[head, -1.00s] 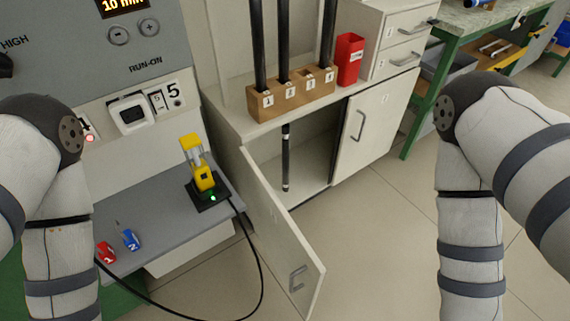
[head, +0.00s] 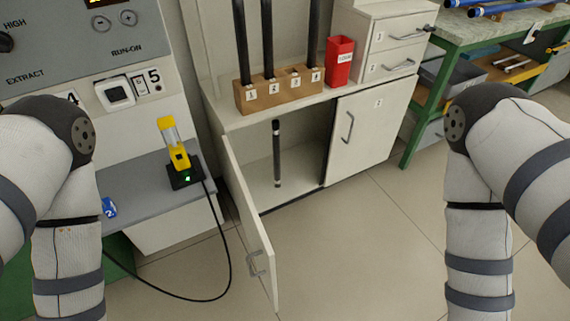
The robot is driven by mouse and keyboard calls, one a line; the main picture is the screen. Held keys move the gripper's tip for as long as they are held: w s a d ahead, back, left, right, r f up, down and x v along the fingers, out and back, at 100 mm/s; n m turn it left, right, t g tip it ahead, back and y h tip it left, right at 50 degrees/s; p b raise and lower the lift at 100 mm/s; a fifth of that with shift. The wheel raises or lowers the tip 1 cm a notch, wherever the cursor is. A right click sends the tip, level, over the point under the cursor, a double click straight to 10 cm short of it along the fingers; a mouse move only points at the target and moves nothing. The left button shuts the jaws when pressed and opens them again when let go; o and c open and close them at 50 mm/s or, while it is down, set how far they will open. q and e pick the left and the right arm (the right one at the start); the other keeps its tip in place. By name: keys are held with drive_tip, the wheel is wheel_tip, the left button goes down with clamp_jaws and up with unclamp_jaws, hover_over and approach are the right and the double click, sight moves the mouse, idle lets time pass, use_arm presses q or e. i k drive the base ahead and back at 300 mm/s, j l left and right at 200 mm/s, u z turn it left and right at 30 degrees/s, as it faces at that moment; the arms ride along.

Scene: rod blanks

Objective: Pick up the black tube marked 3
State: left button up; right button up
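A black tube (head: 277,155) with light bands stands upright inside the open cabinet under the counter; I can read no number on it. On the counter above, a wooden rack (head: 263,102) carries labels that look like 1, 2, 3 and 4. Black tubes stand at label 1 (head: 242,45), label 2 (head: 268,40) and label 4 (head: 315,42), their tops cut off by the frame. The place at label 3 holds no tube. My two arms show at the left and right edges, but both grippers are out of view.
The cabinet door (head: 248,230) stands open toward me; the door (head: 368,125) beside it is shut. A red holder (head: 339,62) stands right of the rack. A yellow device (head: 176,150) sits on the grey shelf, its black cable hanging down. The floor (head: 370,250) is clear at centre right.

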sight(276, 123)
drive_tip(key=l+u, duration=0.15)
drive_tip(key=l, duration=0.6)
drive_tip(key=l+u, duration=0.15)
drive_tip(key=l, duration=0.6)
drive_tip(key=i+l+u, duration=0.15)
drive_tip(key=i+l, duration=0.15)
drive_tip(key=i+l+u, duration=0.15)
drive_tip(key=i+l, duration=0.15)
drive_tip(key=l, duration=0.25)
drive_tip(key=i+l+u, duration=0.15)
drive_tip(key=l, duration=0.3)
drive_tip(key=i+l+u, duration=0.15)
drive_tip(key=i, duration=0.5)
